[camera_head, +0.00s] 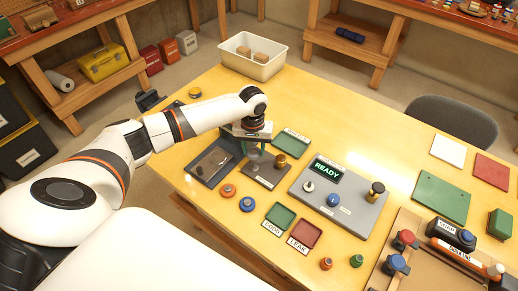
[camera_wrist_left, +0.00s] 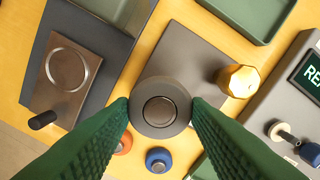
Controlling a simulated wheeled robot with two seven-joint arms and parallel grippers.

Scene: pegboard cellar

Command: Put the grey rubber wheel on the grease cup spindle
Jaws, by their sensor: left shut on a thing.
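My left gripper (camera_head: 254,153) is shut on the grey rubber wheel (camera_wrist_left: 160,88), a dark grey disc with a lighter ringed centre. Its green fingers press on opposite sides of the disc in the left wrist view. The wheel is over or near the front of a dark grey plate (camera_wrist_left: 185,45) that carries a brass-coloured knob (camera_wrist_left: 237,80). This plate (camera_head: 261,181) and knob (camera_head: 280,161) also show in the head view, just right of the gripper. I cannot make out a spindle under the wheel, nor tell whether the wheel touches the plate. My right gripper is not in view.
Left of the plate is a dark tray (camera_wrist_left: 28,92) with a brown block (camera_wrist_left: 68,75). A green tray (camera_head: 291,143) lies behind. Orange (camera_head: 228,190) and blue (camera_head: 247,204) round parts sit in front. A grey READY panel (camera_head: 345,205) stands to the right.

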